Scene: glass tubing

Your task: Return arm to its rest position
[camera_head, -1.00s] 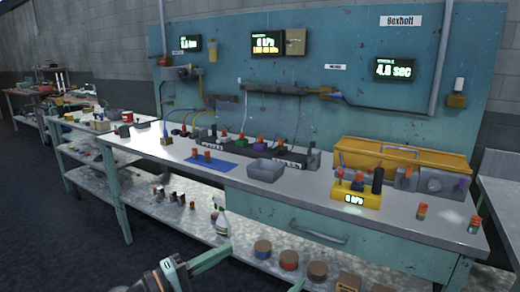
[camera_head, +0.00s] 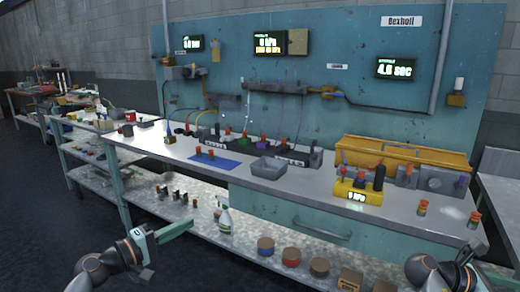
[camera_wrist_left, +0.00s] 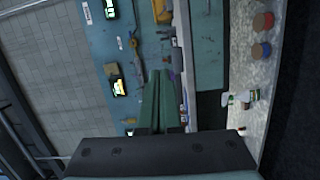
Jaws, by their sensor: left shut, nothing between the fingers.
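My left gripper (camera_head: 188,223) is at the lower left of the head view, in front of the bench's lower shelf. Its green fingers point right and are shut with nothing between them. In the left wrist view the fingers (camera_wrist_left: 158,100) lie together, with the workbench beyond them. My right arm (camera_head: 432,272) shows at the bottom right corner of the head view, but its gripper is out of the picture.
The workbench top (camera_head: 310,190) carries a grey bin (camera_head: 268,168), a blue mat (camera_head: 222,163) and a yellow gauge unit (camera_head: 355,190). A spray bottle (camera_head: 225,222) and several round tins stand on the lower shelf (camera_head: 240,245). Dark floor (camera_head: 40,225) is clear at left.

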